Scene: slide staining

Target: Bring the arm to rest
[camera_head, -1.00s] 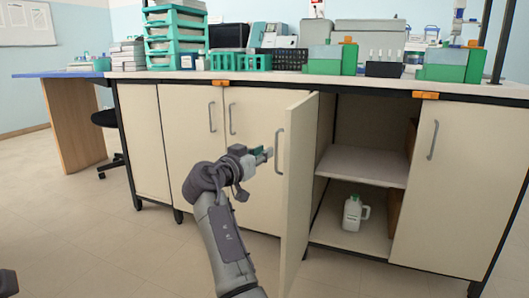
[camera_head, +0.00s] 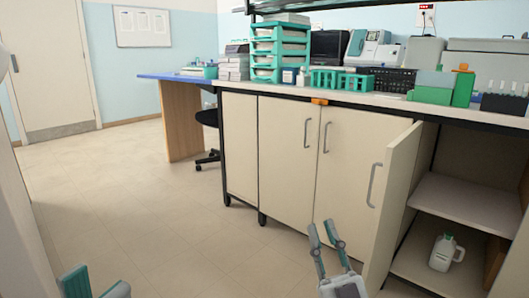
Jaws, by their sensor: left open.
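My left gripper (camera_head: 96,284) shows at the bottom left corner of the head view. Its teal-padded fingers are apart, with nothing seen between them; the rest of it is cut off by the frame edge. My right gripper (camera_head: 324,232) is at the bottom, right of centre. Its two teal-tipped fingers point up and away, with a gap between them and nothing held. In the picture it sits in front of the closed cabinet doors and left of the open cabinet door (camera_head: 395,205). Neither gripper touches the door's handle (camera_head: 373,185).
The open door stands out from the bench cabinet. Inside, a white jug (camera_head: 443,252) stands below a shelf (camera_head: 462,199). The bench top (camera_head: 350,97) carries teal drawers (camera_head: 279,52), green racks (camera_head: 341,81) and devices. A chair (camera_head: 208,118) is under the desk. The floor (camera_head: 150,215) at left is clear.

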